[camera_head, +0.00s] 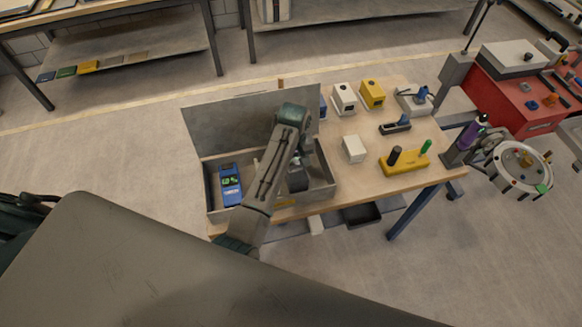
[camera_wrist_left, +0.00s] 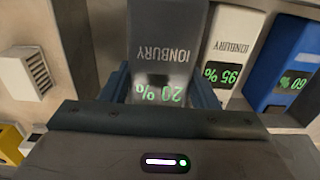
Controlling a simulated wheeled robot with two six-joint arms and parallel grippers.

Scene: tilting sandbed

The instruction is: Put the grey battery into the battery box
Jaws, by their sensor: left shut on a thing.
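The battery box (camera_head: 213,190) is an open grey case on the wooden table, its lid (camera_head: 232,122) raised at the back. My left gripper (camera_head: 297,180) is over the box's right part and shut on the grey battery. In the left wrist view the grey battery (camera_wrist_left: 165,45) reads 20% and lies between the fingers (camera_wrist_left: 163,88). A white battery (camera_wrist_left: 232,45) reading 95% and a blue battery (camera_wrist_left: 287,62) reading 60% are beside it. The blue one lies in the box's left part in the head view (camera_head: 230,185). My arm hides much of the box's middle; the grey battery's depth is unclear.
Right of the box on the table are a white block (camera_head: 354,149), a yellow stand (camera_head: 404,163) with pegs, a white device (camera_head: 344,98) and a yellow device (camera_head: 372,94). A round tray (camera_head: 522,166) and a red cabinet (camera_head: 520,100) stand farther right.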

